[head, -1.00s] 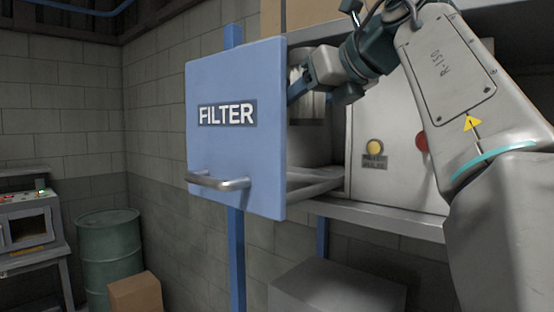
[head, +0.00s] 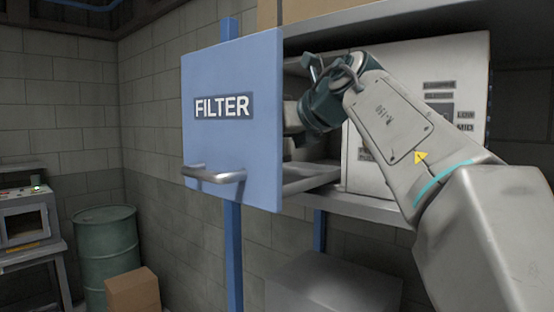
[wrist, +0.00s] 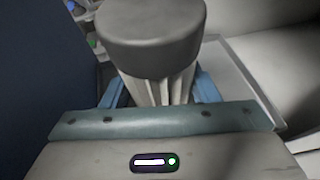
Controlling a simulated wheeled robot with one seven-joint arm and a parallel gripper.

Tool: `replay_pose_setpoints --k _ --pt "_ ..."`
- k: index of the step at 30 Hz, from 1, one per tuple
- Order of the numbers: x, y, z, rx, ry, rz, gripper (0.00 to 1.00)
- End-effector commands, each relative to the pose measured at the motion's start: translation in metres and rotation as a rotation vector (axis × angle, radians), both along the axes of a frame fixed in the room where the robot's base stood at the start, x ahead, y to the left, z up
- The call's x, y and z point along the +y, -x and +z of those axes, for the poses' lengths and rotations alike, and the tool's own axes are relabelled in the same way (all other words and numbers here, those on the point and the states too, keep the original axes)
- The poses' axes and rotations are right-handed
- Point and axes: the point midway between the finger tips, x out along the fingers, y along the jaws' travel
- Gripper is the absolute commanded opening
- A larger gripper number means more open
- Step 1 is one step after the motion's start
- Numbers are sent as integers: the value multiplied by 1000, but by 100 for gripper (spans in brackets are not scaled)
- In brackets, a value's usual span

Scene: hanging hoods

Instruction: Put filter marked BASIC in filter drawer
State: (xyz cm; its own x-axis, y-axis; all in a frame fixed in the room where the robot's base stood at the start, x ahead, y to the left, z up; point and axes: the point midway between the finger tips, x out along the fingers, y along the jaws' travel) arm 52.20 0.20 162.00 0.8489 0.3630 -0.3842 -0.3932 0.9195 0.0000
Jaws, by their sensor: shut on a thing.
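The filter drawer (head: 235,150) is pulled open. It has a blue front panel marked FILTER and a metal handle, and its tray edge (head: 312,180) shows behind the panel. In the wrist view my gripper (wrist: 160,90) is shut on a filter (wrist: 150,45) with a grey round cap and pale pleated sides. No BASIC marking shows on the visible part. In the head view my gripper's fingers and most of the filter are hidden behind the drawer front. In the wrist view the filter is over or inside the drawer; I cannot tell if it touches the bottom.
A pale cabinet with labels (head: 460,80) stands on the shelf to the right of the drawer. A grey box (head: 335,285) is below. A green barrel (head: 105,245) and a cardboard box (head: 133,291) stand at lower left. Space left of the drawer is open.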

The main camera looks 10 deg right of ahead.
Motion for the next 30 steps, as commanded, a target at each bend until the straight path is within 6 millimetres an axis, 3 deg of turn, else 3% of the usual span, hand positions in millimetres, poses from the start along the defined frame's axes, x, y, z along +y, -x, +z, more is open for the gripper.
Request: replay_pose_setpoints --k 9,23,24,25,30 --pt "0 0 -35 2 -1 1 22" --pt "0 0 -43 1 1 -1 22" --pt "0 0 -42 2 1 0 66" --pt "0 0 -42 2 1 0 74" --pt "0 0 -42 2 1 0 76"
